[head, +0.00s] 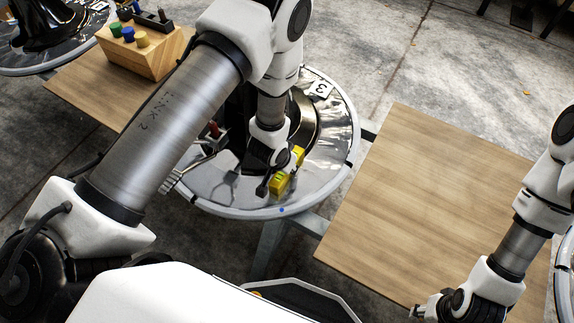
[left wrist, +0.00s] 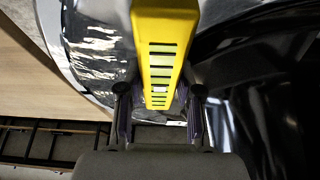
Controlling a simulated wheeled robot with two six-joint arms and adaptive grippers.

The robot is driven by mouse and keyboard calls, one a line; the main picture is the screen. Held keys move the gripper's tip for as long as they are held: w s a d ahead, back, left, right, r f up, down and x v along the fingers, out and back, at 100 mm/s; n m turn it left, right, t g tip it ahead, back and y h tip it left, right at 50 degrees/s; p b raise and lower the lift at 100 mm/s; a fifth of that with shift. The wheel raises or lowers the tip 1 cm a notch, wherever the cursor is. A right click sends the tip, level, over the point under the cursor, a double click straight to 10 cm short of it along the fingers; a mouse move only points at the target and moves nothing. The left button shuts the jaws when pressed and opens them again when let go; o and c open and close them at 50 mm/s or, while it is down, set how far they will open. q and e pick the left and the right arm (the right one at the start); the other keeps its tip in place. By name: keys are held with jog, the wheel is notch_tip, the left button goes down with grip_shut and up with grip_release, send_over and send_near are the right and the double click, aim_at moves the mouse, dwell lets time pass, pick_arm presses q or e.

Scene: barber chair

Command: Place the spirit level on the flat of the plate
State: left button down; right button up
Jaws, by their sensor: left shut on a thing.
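The yellow spirit level (head: 278,185) is between the fingers of my left gripper (head: 268,182), over the front part of the round shiny plate (head: 335,140). The left wrist view shows the level (left wrist: 166,30) running away from my left gripper (left wrist: 159,95), which is shut on its near end. The plate (left wrist: 95,45) shows behind it there. I cannot tell whether the level touches the plate. My left arm hides the plate's middle and left part. My right gripper (head: 432,305) is at the bottom right, over the wooden board's front edge; its fingers are too small to read.
A bare wooden board (head: 430,190) lies right of the plate. A wooden block (head: 140,55) with coloured pegs stands on another board (head: 85,85) at the upper left. A white tag marked 3 (head: 320,89) is on the plate's far side. Another round plate shows at the top left.

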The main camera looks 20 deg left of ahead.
pick_arm(q)
jog(key=c, duration=0.8)
grip_release()
jog(key=shift+o, duration=0.2)
